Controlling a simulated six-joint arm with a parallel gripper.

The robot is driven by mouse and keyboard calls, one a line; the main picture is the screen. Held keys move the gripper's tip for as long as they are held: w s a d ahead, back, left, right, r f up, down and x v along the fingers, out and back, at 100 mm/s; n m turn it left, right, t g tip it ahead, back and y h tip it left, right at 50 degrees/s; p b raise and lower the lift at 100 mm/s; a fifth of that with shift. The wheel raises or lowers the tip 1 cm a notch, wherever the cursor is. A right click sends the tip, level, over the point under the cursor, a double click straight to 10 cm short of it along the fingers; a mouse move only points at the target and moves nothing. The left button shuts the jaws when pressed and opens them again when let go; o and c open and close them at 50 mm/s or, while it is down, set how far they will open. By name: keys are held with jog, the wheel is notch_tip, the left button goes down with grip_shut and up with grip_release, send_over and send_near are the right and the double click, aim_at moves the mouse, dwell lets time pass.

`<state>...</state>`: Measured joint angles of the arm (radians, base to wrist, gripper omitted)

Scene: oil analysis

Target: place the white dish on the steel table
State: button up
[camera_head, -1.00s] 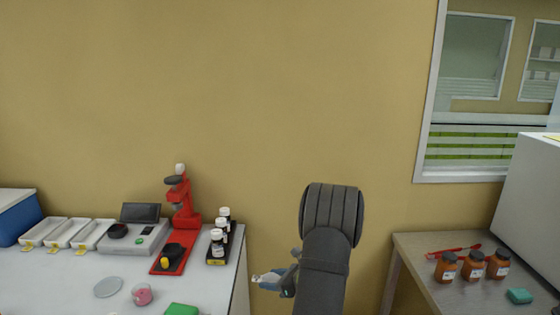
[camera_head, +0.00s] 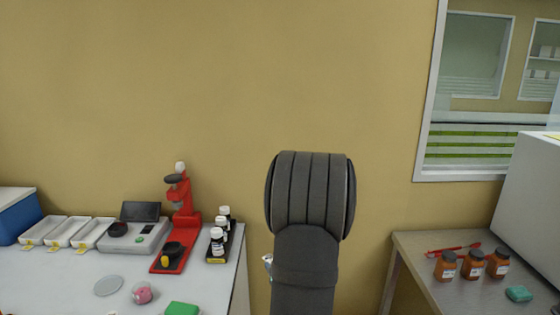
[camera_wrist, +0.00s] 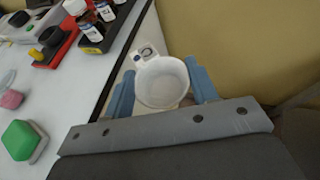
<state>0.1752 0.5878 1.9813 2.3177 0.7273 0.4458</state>
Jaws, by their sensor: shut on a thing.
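The white dish (camera_wrist: 162,84) is a small round cup with a side tab, seen in the wrist view. My gripper (camera_wrist: 163,88) is shut on it, with one blue finger on each side. The dish is over the gap past the white table's right edge, above the floor. In the head view my arm hides the gripper and nearly all of the dish. The steel table (camera_head: 415,262) stands at the lower right in the head view, apart from my arm.
The steel table holds several brown bottles (camera_head: 472,265), red tongs (camera_head: 453,250), a green block (camera_head: 518,294) and a large white box (camera_head: 535,205). The white table (camera_head: 60,285) at left holds a red stand (camera_head: 184,210), dark bottles and trays. The steel table's front left is clear.

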jog(key=shift+s+r+m+h, duration=0.25)
jog(key=shift+r+m+h, duration=0.25)
jog(key=shift+r, duration=0.25)
notch_tip(320, 180, up, 17)
jog(key=w+d+r+m+h, duration=0.1)
jog(key=w+d+m+h, duration=0.2)
jog(key=d, duration=0.5)
jog(key=w+d+r+m+h, duration=0.1)
jog(key=w+d+m+h, duration=0.15)
jog(key=d, duration=0.55)
jog(key=m+g+h, duration=1.2)
jog(key=m, duration=0.4)
send_over(459, 304)
notch_tip(459, 304, down, 22)
jog(key=shift+f, duration=3.75)
jog(key=shift+f, duration=0.5)
